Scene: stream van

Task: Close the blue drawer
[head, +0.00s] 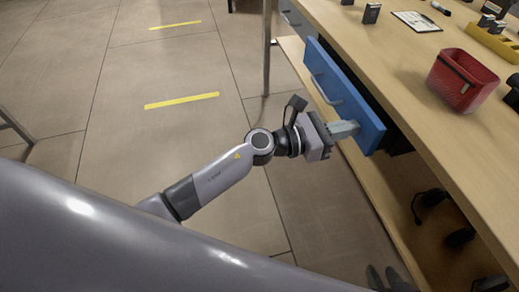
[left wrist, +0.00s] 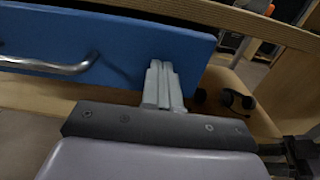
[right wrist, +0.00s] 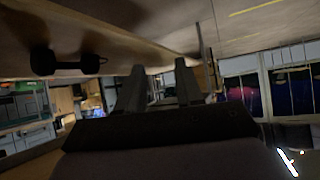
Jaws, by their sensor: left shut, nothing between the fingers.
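The blue drawer (head: 350,105) sticks out from under the wooden workbench, open, with its front panel well clear of the bench edge. Its metal handle (head: 322,88) is toward the far end of the panel. My left gripper (head: 345,129) is shut and empty, with its fingertips at the near end of the drawer front. In the left wrist view the closed fingers (left wrist: 163,80) are over the right part of the blue panel, right of the handle (left wrist: 50,66); whether they touch is unclear. My right gripper (head: 388,278) shows at the bottom edge; its fingers (right wrist: 160,85) are apart and empty.
The wooden workbench (head: 410,85) carries a red bin (head: 462,80), a yellow tray (head: 495,40), a clipboard (head: 416,21) and small dark items. Dark objects (head: 432,198) lie on the shelf below. The tiled floor (head: 110,110) left of the bench is mostly clear.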

